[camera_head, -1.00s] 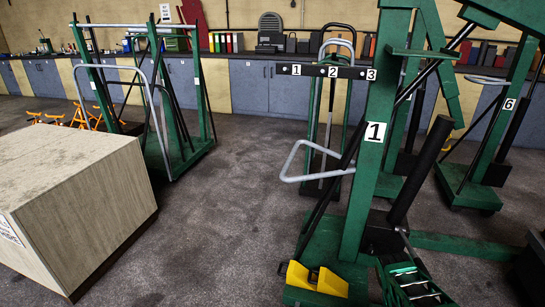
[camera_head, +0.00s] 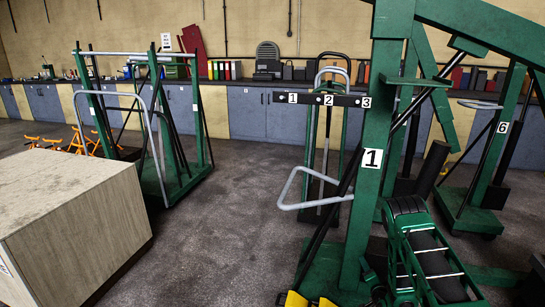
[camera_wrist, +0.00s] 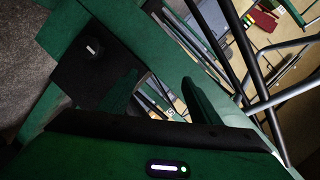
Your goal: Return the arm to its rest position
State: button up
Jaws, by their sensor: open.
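My gripper (camera_wrist: 160,78) shows in the wrist view with its two green fingers apart. I see nothing held between them. In the head view my green and black arm (camera_head: 432,262) rises at the lower right, in front of the green hoist marked 1 (camera_head: 372,200). I cannot make out the fingers in that view. In the wrist view a green beam with a black plate (camera_wrist: 92,50) lies beyond the left finger, and dark and grey bars (camera_wrist: 245,50) lie beyond the right one. I cannot tell the gaps to them.
A pale box-like block (camera_head: 70,215) stands at the left. Green trolley frames (camera_head: 178,165) stand behind it. A grey loop handle (camera_head: 290,190) juts left from the hoist area. Another hoist marked 6 (camera_head: 490,160) is at the right. The floor (camera_head: 230,215) in the middle is clear.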

jog(key=w+a+r+n+g+y, duration=0.1)
jog(key=a+r+n+g, duration=0.15)
jog(key=r, duration=0.85)
jog(key=w+a+r+n+g+y, duration=0.1)
jog(key=a+r+n, duration=0.25)
jog(key=r, duration=0.75)
jog(key=s+a+r+n+g, duration=0.1)
jog(key=s+a+r, duration=0.1)
jog(key=s+r, duration=0.5)
jog(key=s+a+r+n+g, duration=0.2)
jog(key=s+a+r, duration=0.1)
jog(key=s+r, duration=0.4)
jog(key=s+r+n+g+h, duration=0.15)
jog(key=s+r, duration=0.35)
jog(key=s, duration=0.7)
jog(key=s+r+n+g+y, duration=0.15)
jog(key=s+r, duration=0.25)
jog(key=s, duration=0.8)
jog(key=s+d+m+g, duration=0.2)
jog(key=s+d, duration=0.3)
jog(key=s, duration=0.4)
jog(key=s+d+f+m+g+h, duration=0.1)
jog(key=s+d+m+g, duration=0.2)
jog(key=s+d, duration=0.3)
jog(key=s+m, duration=0.1)
jog(key=s, duration=0.2)
jog(key=shift+s+f, duration=0.15)
jog(key=shift+f, duration=0.05)
jog(key=shift+g, duration=0.25)
